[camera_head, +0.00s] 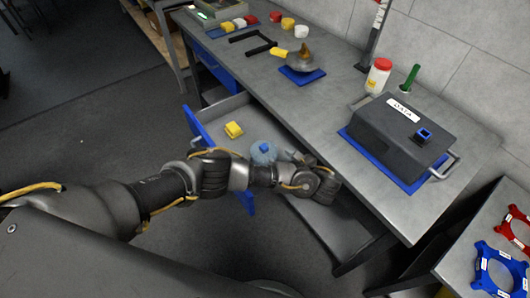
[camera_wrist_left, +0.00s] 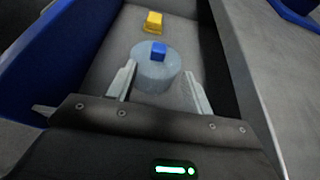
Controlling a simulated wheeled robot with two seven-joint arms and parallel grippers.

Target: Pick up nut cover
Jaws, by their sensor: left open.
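A pale, see-through round piece (camera_wrist_left: 157,66) with a small blue block (camera_wrist_left: 158,50) on top sits in the open drawer; I take it to be the nut cover. In the head view the round piece (camera_head: 262,153) is in the drawer beside my left gripper (camera_head: 292,156), partly hidden by my arm. In the left wrist view my left gripper (camera_wrist_left: 159,78) is open, with its fingers apart on either side of the round piece's near part. I cannot tell whether they touch it. My right gripper is not in view.
A yellow block (camera_head: 233,130) lies farther back in the drawer (camera_wrist_left: 105,48), which has a blue front. The grey workbench (camera_head: 325,108) stands alongside and carries a black box (camera_head: 405,137), a red-lidded jar (camera_head: 378,76) and tools. A side table holds a blue ring part (camera_head: 497,270).

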